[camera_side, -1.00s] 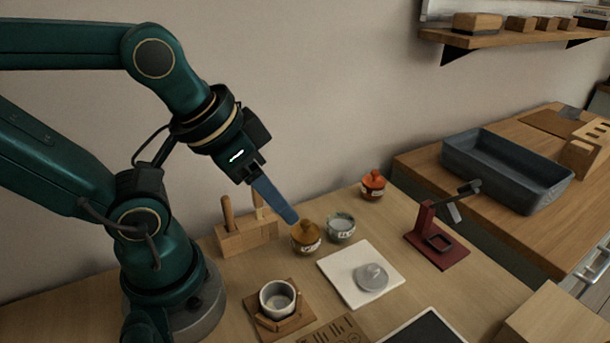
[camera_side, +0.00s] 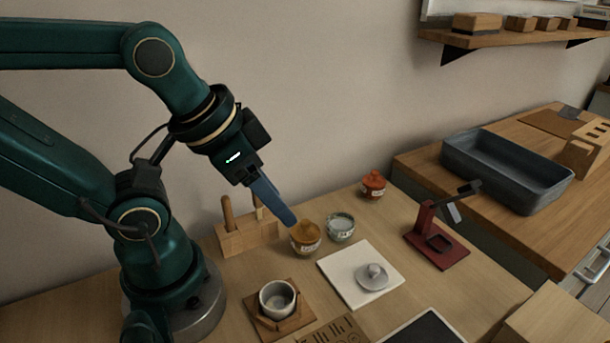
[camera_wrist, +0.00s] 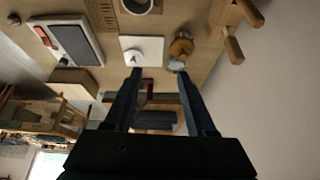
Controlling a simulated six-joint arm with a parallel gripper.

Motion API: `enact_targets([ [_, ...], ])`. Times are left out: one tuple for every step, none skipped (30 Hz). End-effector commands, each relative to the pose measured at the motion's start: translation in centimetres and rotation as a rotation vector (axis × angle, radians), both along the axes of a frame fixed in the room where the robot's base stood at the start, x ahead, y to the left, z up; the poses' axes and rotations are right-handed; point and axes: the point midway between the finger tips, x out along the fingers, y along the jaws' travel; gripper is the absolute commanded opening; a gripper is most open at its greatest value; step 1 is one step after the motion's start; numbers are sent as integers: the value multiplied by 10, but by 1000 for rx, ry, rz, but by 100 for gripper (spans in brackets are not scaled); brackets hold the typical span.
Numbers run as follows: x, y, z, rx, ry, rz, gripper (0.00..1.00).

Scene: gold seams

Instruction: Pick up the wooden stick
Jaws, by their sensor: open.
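A wooden holder (camera_side: 247,238) stands on the table behind and to the right of my base. An upright wooden stick (camera_side: 228,213) is in its left part, and a second wooden piece (camera_side: 259,208) stands to the right, partly covered by my gripper. In the wrist view, two wooden sticks (camera_wrist: 233,50) (camera_wrist: 250,12) stick out at the upper right, outside the space between my fingers. My gripper (camera_side: 286,219) hangs tilted in the air with long blue fingers. In the wrist view its fingers (camera_wrist: 159,75) are apart with nothing between them.
Near the fingertips are an ochre lidded jar (camera_side: 306,240) and a small pale jar (camera_side: 341,228). A red-orange jar (camera_side: 373,186), white board (camera_side: 340,285), cup (camera_side: 277,300) and dark red stand (camera_side: 437,250) occupy the table. The wall is behind the holder.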

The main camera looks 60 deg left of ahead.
Motion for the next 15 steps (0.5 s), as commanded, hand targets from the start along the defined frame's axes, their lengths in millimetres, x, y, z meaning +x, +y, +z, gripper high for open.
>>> enact_targets([
  [1,0,3,20,3,-37,56],
  [1,1,4,35,11,-64,56],
  [4,4,5,59,36,-93,56],
  [6,8,6,75,58,-108,56],
  [8,12,6,90,84,-120,56],
  [11,19,6,104,118,-130,56],
  [13,24,5,112,145,-136,56],
  [15,30,5,118,172,-138,56],
  [18,38,3,121,210,-138,56],
  [20,45,2,121,239,-135,56],
  [21,52,0,117,269,-130,56],
  [23,62,-2,110,306,-122,56],
  [25,70,-4,101,333,-113,56],
  [25,77,-7,90,360,-101,56],
  [26,86,-10,75,388,-84,56],
])
